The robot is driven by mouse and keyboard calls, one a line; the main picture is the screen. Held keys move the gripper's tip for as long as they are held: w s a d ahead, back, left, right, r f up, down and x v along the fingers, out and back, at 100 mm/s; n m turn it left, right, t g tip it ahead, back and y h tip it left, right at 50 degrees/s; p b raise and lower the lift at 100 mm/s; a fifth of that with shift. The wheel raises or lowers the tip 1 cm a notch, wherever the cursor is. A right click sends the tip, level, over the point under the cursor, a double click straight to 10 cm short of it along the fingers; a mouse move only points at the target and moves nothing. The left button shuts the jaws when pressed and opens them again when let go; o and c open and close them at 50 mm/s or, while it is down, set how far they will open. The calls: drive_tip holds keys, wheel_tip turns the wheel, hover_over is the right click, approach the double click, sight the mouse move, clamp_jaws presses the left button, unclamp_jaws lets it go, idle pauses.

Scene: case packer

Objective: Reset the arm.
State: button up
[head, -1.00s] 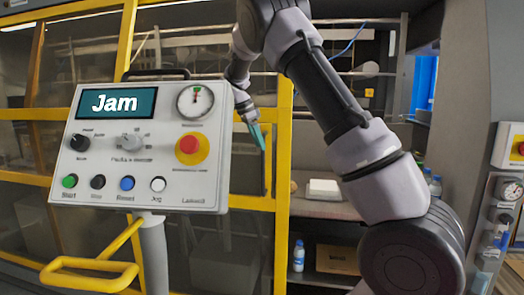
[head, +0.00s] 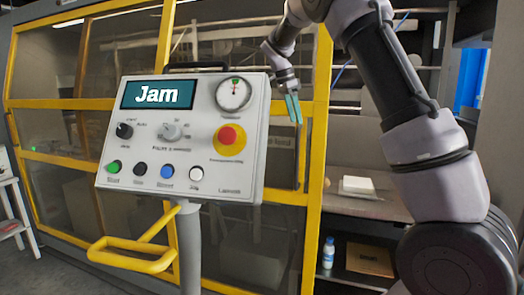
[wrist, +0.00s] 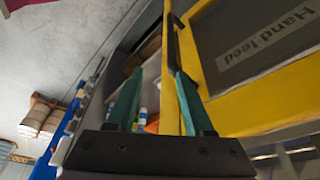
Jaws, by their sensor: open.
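My gripper (head: 293,107) hangs to the right of the control panel (head: 250,150) in the head view, in front of the yellow machine frame. Its two teal fingers are apart in the wrist view (wrist: 153,100), with nothing held between them. A yellow frame post shows beyond and between the fingers there. My grey arm arches up from the lower right. The panel display (head: 158,92) reads "Jam". The panel carries a red emergency button (head: 229,138), a gauge, two knobs and a row of coloured buttons.
The yellow-framed machine doors (head: 60,160) fill the back. A yellow rail (head: 135,256) juts out below the panel. A bottle (head: 328,252) and a cardboard box (head: 370,259) sit on a low shelf at right. A "Hand feed" sign (wrist: 268,45) shows in the wrist view.

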drive_tip(key=s+d+r+n+t+y, duration=0.1)
drive_tip(key=s+d+r+n+y, duration=0.25)
drive_tip(key=s, duration=0.55)
drive_tip(key=s+d+r+n+t+y, duration=0.1)
drive_tip(key=s+d+r+n+y, duration=0.2)
drive_tip(key=s, duration=0.6)
drive_tip(key=s+f+n+t, duration=0.3)
drive_tip(key=s+n+t, duration=0.1)
drive_tip(key=s, duration=1.2)
drive_tip(key=shift+d+f+n+h, duration=0.15)
drive_tip(key=shift+n+h, duration=0.2)
drive_tip(key=shift+h, duration=0.1)
